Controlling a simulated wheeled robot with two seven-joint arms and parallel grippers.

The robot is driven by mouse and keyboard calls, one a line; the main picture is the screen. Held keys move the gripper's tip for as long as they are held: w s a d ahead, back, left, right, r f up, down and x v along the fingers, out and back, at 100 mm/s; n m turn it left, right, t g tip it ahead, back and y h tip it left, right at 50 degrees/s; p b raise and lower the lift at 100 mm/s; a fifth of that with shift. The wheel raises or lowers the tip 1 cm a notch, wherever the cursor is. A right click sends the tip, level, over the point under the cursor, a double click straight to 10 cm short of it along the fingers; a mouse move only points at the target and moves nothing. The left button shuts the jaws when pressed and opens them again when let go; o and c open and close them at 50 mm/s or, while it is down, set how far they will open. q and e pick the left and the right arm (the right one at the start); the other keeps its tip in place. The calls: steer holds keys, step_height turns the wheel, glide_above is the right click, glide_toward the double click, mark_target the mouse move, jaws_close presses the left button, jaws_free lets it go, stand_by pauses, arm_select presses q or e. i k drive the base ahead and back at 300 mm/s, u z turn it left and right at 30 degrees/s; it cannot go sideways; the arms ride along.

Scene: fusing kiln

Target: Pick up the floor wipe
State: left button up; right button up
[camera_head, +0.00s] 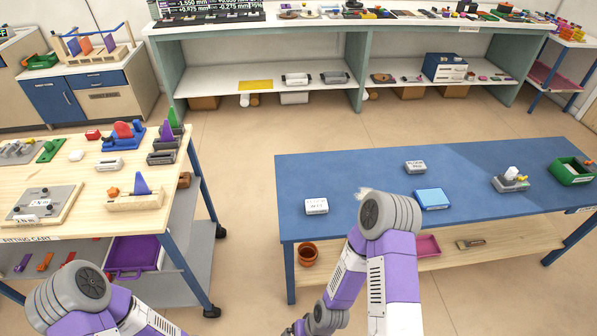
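I cannot make out a floor wipe for certain. A small crumpled whitish thing (364,191) shows on the blue table, mostly hidden behind my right arm's grey joint; I cannot tell whether it is a wipe. My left arm shows only as purple and grey links at the bottom left. My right arm rises from the bottom centre in front of the blue table. Neither gripper's fingers are in view. The visible floor shows no cloth.
The blue table (330,168) stands at the right, bearing white labelled boxes (316,206), a blue box (432,198) and a green bin (572,171). A cluttered wooden cart (85,218) stands at the left. Clear floor (245,200) lies between them. A long shelved bench (357,52) lines the back.

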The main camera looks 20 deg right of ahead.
mark_target(318, 205)
steer(key=z, duration=1.7)
steer(key=k, duration=0.35)
steer(key=u, duration=0.35)
steer(key=i, duration=0.75)
